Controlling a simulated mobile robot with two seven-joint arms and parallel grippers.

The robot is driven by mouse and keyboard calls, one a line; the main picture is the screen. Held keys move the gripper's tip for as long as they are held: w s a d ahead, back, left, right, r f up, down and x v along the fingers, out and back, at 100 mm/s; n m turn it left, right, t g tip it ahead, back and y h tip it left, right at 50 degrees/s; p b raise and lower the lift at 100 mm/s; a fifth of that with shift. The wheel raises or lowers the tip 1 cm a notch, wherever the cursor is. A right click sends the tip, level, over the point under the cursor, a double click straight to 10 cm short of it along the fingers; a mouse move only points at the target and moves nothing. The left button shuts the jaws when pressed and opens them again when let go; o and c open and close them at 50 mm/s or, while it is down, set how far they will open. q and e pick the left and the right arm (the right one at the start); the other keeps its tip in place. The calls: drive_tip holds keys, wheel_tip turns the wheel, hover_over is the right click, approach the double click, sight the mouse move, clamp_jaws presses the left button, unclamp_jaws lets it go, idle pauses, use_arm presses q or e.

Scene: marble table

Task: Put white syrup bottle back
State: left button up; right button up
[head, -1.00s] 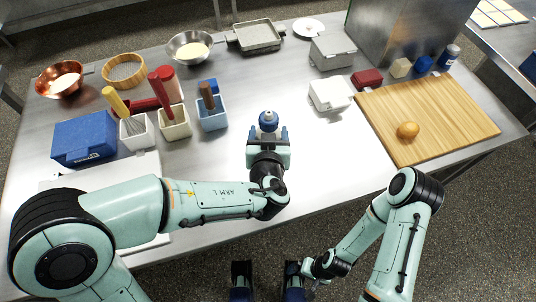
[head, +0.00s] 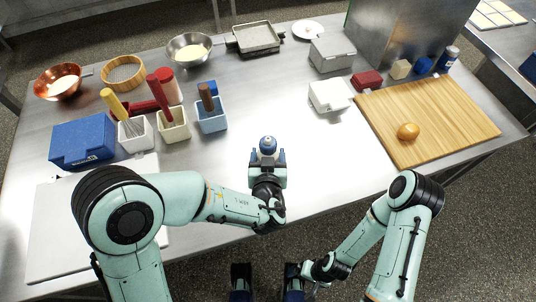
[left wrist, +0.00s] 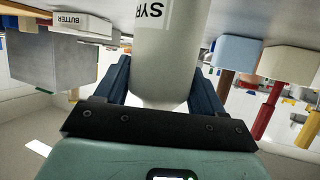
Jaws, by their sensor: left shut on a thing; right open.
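The white syrup bottle (head: 268,145) stands between the fingers of my left gripper (head: 268,157), near the table's front middle. Whether the bottle's base touches the table is hidden. My right gripper (head: 267,268) is open and empty, below the table's front edge at the bottom of the head view.
Utensil holders (head: 173,124) and a blue box (head: 82,140) stand at left. A white box (head: 330,95) and a cutting board (head: 445,115) with an orange fruit (head: 408,131) are at right. A blue-capped bottle (head: 447,58) stands behind the board. The table's middle is clear.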

use_arm(q)
drive_tip(key=o, duration=0.7)
drive_tip(key=shift+f, duration=0.1)
drive_tip(key=shift+o, duration=0.2)
drive_tip(key=b+v, duration=0.3)
drive_tip(key=v, duration=0.9)
drive_tip(key=shift+s, duration=0.1)
